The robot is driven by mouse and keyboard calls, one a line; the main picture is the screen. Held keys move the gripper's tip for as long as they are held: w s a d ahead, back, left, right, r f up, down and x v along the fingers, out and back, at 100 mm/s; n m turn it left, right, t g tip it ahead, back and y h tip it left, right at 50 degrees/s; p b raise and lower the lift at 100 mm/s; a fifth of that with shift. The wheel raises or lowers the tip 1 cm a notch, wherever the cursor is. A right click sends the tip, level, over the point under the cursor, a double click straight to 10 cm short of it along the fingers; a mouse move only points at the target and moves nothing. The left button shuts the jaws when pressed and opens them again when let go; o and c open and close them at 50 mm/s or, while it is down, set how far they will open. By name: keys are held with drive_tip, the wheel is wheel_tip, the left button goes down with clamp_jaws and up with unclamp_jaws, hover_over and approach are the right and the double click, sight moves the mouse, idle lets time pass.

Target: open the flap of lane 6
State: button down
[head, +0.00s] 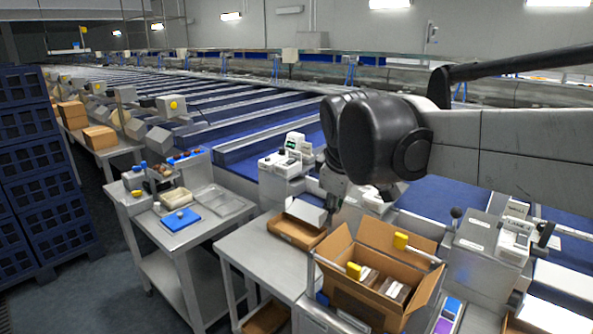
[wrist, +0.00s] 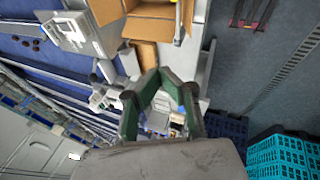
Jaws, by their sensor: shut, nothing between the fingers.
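My gripper (head: 334,205) hangs below my dark wrist in the middle of the head view, partly hidden by the arm. It is close above the lane-end units behind the open cardboard box. In the wrist view my gripper's green fingers (wrist: 160,72) come together at the tips, shut and empty. Blue sloping lanes (head: 262,128) run side by side, with white units at their near ends: one (head: 285,165) left of my gripper and one (head: 513,240) at the right. Lane numbers are too small to read, so I cannot tell which flap is lane 6's.
An open cardboard box (head: 345,300) with dark packs and yellow-ended rods stands before the lanes. A shallow carton (head: 292,232) lies on a steel table (head: 250,250). A trolley (head: 172,240) holds trays. Blue crates (head: 40,180) stack at the left, beside clear floor.

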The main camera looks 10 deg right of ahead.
drive_tip(key=w+d+f+n+g+h+p, duration=0.15)
drive_tip(key=w+n, duration=0.55)
drive_tip(key=w, duration=0.8)
drive_tip(key=w+d+n+g+h+p, duration=0.15)
drive_tip(key=w+n, duration=0.55)
drive_tip(key=w, duration=0.8)
drive_tip(key=w+d+f+p, duration=0.2)
drive_tip(key=w+d+f, duration=0.1)
drive_tip(key=d+f, duration=0.4)
drive_tip(key=shift+w+f, duration=0.4)
drive_tip(key=shift+f, duration=0.1)
drive_tip(key=shift+d, duration=0.15)
